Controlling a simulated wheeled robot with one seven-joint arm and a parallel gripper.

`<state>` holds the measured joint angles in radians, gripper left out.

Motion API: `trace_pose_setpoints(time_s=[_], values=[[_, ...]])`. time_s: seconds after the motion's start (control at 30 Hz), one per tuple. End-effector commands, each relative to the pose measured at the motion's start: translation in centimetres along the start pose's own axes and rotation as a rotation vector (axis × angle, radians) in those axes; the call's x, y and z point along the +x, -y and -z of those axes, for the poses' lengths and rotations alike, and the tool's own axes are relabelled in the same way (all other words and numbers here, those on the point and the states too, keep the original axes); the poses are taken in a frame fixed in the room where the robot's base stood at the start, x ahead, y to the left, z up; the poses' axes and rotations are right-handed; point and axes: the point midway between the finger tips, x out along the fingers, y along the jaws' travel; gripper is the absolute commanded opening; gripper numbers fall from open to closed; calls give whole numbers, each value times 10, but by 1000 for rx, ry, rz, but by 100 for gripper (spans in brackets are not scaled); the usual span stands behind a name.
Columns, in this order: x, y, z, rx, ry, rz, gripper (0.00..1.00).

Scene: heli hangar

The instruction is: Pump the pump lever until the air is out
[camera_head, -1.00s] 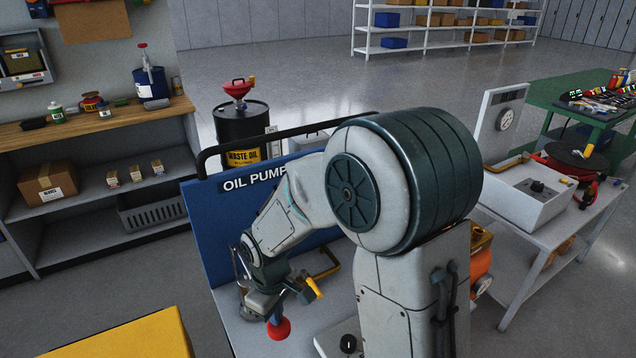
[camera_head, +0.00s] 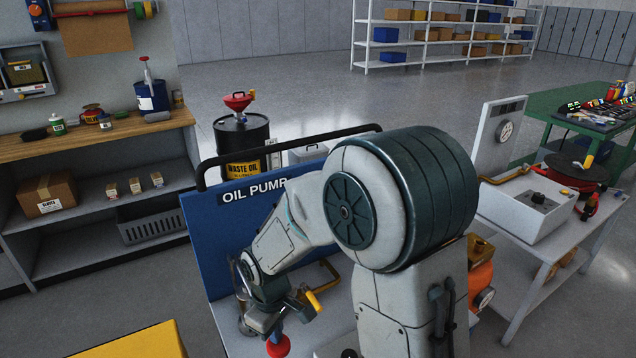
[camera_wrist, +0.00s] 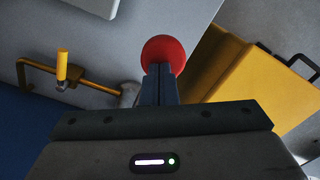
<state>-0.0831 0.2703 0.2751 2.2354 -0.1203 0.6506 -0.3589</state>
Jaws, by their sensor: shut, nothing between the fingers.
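The blue-backed oil pump bench (camera_head: 215,235) carries the OIL PUMP label. A red ball knob (camera_head: 277,347) shows low in the head view, at the bottom edge, and in the wrist view (camera_wrist: 163,52). It appears to be the end of the pump lever; the shaft is hidden. My gripper (camera_head: 272,333) is at the knob, fingers pointing down. In the wrist view my gripper's fingers (camera_wrist: 160,82) are shut together, their tips right at the knob and overlapping its lower edge. Whether they touch it I cannot tell. A yellow-handled valve on a brass pipe (camera_wrist: 62,65) is left of the fingers.
A yellow box (camera_head: 140,342) stands at the front left. An orange unit with a gauge (camera_head: 482,275) is right of my arm. A side table with a white box (camera_head: 530,205) stands further right. The waste oil drum (camera_head: 240,140) is behind the bench. Open floor lies beyond.

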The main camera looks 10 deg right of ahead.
Motion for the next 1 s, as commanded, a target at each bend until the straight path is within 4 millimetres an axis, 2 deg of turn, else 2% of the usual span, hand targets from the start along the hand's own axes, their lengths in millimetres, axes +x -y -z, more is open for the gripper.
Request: trace_pose_setpoints(time_s=[0.03,0.6,1.0], values=[[-14,0,0,0,-2,-1,0],[-92,0,0,0,-1,-1,0],[-92,0,0,0,-1,0,0]])
